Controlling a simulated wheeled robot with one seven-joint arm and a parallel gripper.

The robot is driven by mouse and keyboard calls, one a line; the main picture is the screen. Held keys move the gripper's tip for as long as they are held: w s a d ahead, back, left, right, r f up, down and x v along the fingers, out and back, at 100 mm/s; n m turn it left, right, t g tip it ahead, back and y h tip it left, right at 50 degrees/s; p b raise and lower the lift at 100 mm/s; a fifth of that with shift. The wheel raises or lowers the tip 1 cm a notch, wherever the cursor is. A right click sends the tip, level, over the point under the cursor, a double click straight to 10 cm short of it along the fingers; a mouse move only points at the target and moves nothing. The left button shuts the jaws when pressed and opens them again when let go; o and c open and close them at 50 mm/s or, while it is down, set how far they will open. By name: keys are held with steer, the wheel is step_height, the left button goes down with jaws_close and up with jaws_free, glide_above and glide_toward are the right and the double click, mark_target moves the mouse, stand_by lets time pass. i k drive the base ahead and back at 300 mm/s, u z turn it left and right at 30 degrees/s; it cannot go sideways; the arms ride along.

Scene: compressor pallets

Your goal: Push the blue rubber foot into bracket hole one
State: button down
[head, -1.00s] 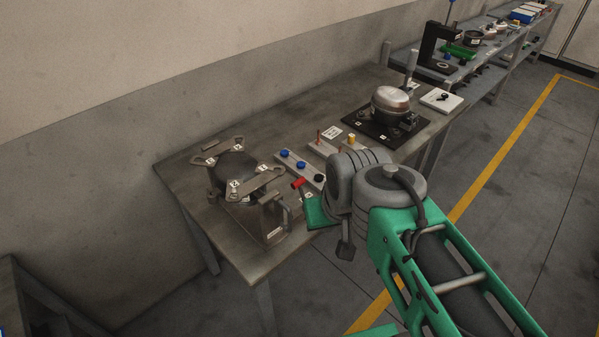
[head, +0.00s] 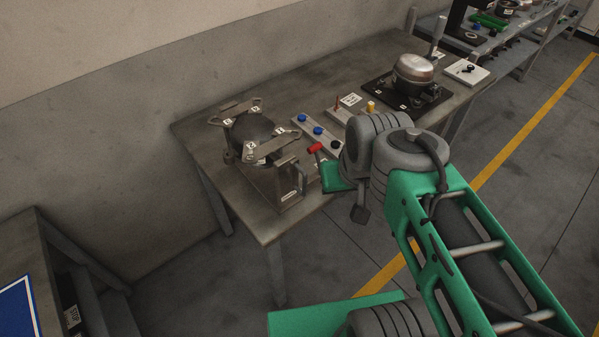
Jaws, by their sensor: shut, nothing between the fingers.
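Two blue rubber feet (head: 302,118) (head: 317,130) stand on a pale strip (head: 326,138) on the bench, with a dark one (head: 336,145) beside them. Small white labels mark the brackets, too small to read, so I cannot tell which hole is number one. I see no foot in the bracket holes that show. My arm reaches in from the lower right to the strip's near end. My gripper is not visible, and the arm's wrist may hide it.
Behind are a silver-domed compressor (head: 414,68) on a black plate and a white block (head: 467,72). The bench's back left is clear.

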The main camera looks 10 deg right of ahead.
mark_target(317, 130)
steer(key=u, duration=4.45)
steer(key=k, duration=2)
steer(key=z, duration=0.9)
